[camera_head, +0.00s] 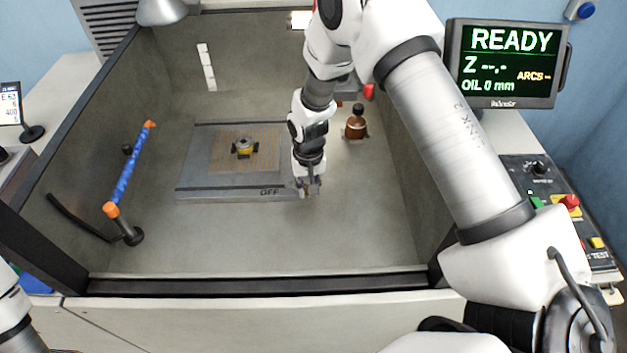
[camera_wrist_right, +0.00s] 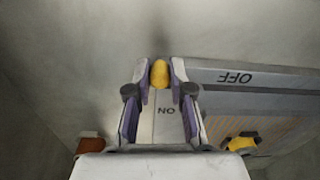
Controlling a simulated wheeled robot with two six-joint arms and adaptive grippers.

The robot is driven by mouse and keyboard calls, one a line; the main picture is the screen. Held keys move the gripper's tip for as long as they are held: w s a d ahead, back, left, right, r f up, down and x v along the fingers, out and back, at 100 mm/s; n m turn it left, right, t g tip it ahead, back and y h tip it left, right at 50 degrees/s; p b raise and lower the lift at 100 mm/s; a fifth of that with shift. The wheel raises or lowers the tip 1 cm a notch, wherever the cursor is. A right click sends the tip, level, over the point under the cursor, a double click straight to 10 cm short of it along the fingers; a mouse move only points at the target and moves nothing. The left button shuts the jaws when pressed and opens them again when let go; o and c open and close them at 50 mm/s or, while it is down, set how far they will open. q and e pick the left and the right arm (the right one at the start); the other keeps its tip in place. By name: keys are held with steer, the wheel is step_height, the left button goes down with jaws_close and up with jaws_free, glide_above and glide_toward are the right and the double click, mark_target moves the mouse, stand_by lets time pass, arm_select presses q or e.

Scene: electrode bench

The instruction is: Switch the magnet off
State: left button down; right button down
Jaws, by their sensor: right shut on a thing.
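The magnet is a flat grey block (camera_head: 225,194) on the tank floor, with a lined brown top. OFF is printed on its front face toward the right; in the right wrist view the block (camera_wrist_right: 220,76) shows OFF, and ON shows between my fingers. My right gripper (camera_head: 308,190) is at the block's front right corner, pointing down. In the right wrist view my right gripper (camera_wrist_right: 160,75) is shut on a yellow handle end (camera_wrist_right: 160,72), at the ON side. The rest of the handle is hard to make out. My left gripper is out of view.
A yellow and dark piece (camera_head: 243,147) sits on the magnet. A blue hose with orange ends (camera_head: 130,170) stands at the tank's left; a brown and black object (camera_head: 356,122) is at the right. The tank's front rim (camera_head: 250,284) is a raised edge. The display (camera_head: 510,62) reads READY.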

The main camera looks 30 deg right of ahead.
steer(key=a+m, duration=0.1)
steer(key=m, duration=0.1)
steer(key=shift+s+a+m, duration=0.2)
steer(key=shift+a+m, duration=0.15)
steer(key=shift+m, duration=0.05)
steer(key=a+m, duration=0.1)
steer(key=m, duration=0.1)
steer(key=shift+a+m, duration=0.3)
steer(key=shift+w+a+m, duration=0.2)
steer(key=shift+a+m, duration=0.45)
steer(key=shift+m, duration=0.55)
steer(key=shift+w+a+m, duration=0.2)
steer(key=shift+a+m, duration=0.45)
steer(key=shift+m, duration=0.55)
steer(key=c, duration=1)
jaws_free()
steer(key=shift+r, duration=0.1)
step_height(320, 180, up, 12)
steer(key=shift+f, duration=0.1)
